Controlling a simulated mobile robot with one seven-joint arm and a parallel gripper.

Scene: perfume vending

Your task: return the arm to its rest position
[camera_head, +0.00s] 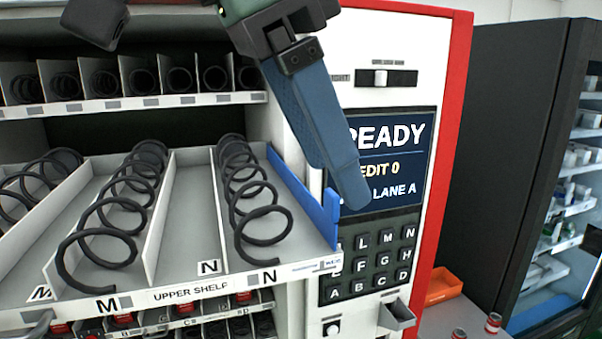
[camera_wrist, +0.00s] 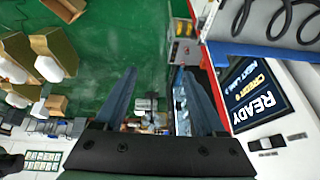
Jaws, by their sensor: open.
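My gripper (camera_head: 345,185) reaches down from the top of the head view, in front of the vending machine's screen (camera_head: 405,160). One long blue finger shows there and covers part of the screen's text; the other finger cannot be made out. In the wrist view, the two blue fingers of my gripper (camera_wrist: 158,75) stand wide apart with nothing between them. The jaws are open and empty. The screen reads READY, with a credit of 0 and lane A below.
The pulled-out upper shelf (camera_head: 212,226), with empty black coils, lies left of my gripper. The keypad (camera_head: 370,262) is below the screen. An orange bin (camera_head: 441,286) and small jars (camera_head: 492,323) stand at lower right. Green floor (camera_wrist: 120,40) shows in the wrist view.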

